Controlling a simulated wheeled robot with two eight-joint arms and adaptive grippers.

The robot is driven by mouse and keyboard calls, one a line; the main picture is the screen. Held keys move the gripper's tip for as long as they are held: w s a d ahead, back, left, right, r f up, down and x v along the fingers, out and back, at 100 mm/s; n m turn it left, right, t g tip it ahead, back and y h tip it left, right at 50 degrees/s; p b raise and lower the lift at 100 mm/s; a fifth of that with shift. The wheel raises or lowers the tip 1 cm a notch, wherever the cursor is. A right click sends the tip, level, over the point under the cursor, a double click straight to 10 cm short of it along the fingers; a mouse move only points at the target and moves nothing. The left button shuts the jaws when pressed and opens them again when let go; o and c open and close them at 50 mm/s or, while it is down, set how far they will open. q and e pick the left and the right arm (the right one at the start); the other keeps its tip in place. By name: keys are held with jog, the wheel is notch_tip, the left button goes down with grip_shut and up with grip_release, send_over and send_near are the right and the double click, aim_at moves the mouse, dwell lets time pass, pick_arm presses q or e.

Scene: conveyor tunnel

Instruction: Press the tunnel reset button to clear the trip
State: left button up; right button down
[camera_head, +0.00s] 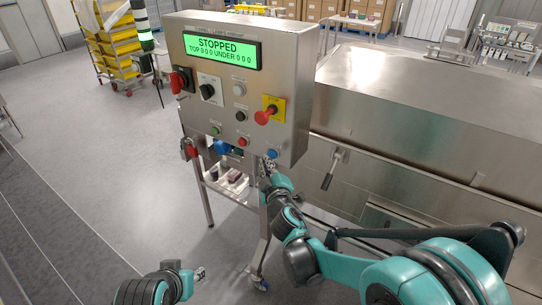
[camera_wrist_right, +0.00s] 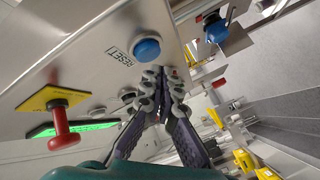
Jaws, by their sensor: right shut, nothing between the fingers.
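The reset button is a round blue button (camera_head: 273,154) at the lower right of the steel control panel (camera_head: 285,50). In the right wrist view the blue button (camera_wrist_right: 147,48) sits beside the printed word RESET. My right gripper (camera_head: 265,167) is shut and empty, just below the button in the head view. In the wrist view its fingertips (camera_wrist_right: 160,76) are close to the button's edge; I cannot tell whether they touch the panel. The green display (camera_head: 222,49) reads STOPPED, TOP 0 0 0 UNDER 0 0 0. My left gripper (camera_head: 198,274) is low at the bottom, its fingers too unclear to judge.
A red mushroom button (camera_head: 267,116) on a yellow plate, a green button (camera_head: 215,131) and a red button (camera_head: 242,141) share the panel. A red switch (camera_head: 178,82) is at its left. The steel tunnel (camera_head: 420,100) stands right.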

jog(key=shift+s+a, duration=0.75)
jog(key=shift+s, duration=0.25)
jog(key=shift+s+a, duration=0.75)
jog(key=shift+s, duration=0.25)
jog(key=s+d+f+m+g+h+b, duration=0.2)
jog(key=s+d+m+h, duration=0.15)
jog(key=d, duration=0.45)
jog(key=s+d+f+m+g+h+b, duration=0.2)
jog(key=s+d+f+m, duration=0.15)
jog(key=d, duration=0.45)
jog(key=s+d+f+m+g+y+b, duration=0.1)
jog(key=s+f+m+g+b, duration=0.1)
jog(key=s+f, duration=0.3)
jog(key=s+d+f+m+g+y+b, duration=0.1)
jog(key=s+f+g, duration=0.3)
jog(key=s, duration=1)
jog(key=shift+d+f+m+b, duration=0.2)
jog(key=shift+f+m+b, duration=0.25)
jog(key=shift+f+m, duration=0.45)
